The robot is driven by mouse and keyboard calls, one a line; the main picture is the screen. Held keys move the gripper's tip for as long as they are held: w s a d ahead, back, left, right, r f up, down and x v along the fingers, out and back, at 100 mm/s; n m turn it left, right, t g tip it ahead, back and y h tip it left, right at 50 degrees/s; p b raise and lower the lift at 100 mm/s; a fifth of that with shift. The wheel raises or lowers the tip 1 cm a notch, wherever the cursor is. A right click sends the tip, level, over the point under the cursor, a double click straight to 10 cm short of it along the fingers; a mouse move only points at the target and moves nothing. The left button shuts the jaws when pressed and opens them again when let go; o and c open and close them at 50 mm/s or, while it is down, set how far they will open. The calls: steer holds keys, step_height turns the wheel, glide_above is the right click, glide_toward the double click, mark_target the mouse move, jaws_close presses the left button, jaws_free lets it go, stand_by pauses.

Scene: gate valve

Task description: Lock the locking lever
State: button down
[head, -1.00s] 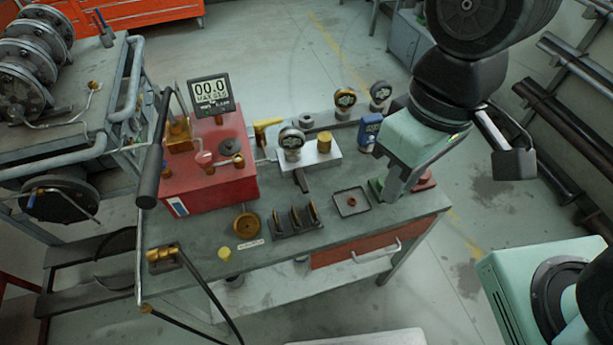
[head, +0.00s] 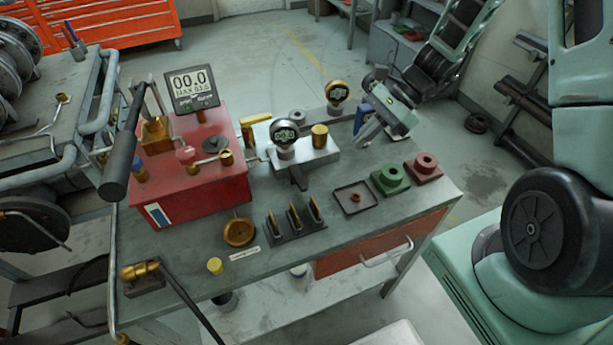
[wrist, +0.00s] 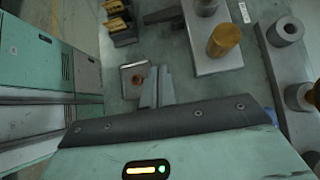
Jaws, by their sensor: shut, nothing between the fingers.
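I cannot tell for sure which part is the locking lever. A yellow lever-like handle (head: 251,130) stands behind the red pump box (head: 193,190), and a dark bar (head: 299,178) juts from the front of the silver block (head: 306,156). My gripper (head: 365,132) is right of the silver block, above the bench, pointing down-left. In the wrist view, its fingers (wrist: 157,82) are together and empty. They are apart from the block and its brass cap (wrist: 224,40). The small square tray (wrist: 133,79) shows just left of the fingers. The yellow handle is outside the wrist view.
Green (head: 389,180) and red (head: 424,168) blocks sit at the bench's right end. A slotted rack (head: 295,220) and brass wheel (head: 239,233) lie in front. A long black handle (head: 119,155) overhangs the left side.

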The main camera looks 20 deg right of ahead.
mark_target(298, 178)
stand_by(0.3)
steer(key=x, duration=0.9)
steer(key=shift+a+f, duration=0.15)
steer(key=shift+f, duration=0.05)
steer(key=a, duration=0.3)
steer(key=shift+a+f+p, duration=0.1)
steer(key=shift+a+p, duration=0.1)
steer(key=shift+p, duration=0.15)
steer(key=shift+a, duration=0.5)
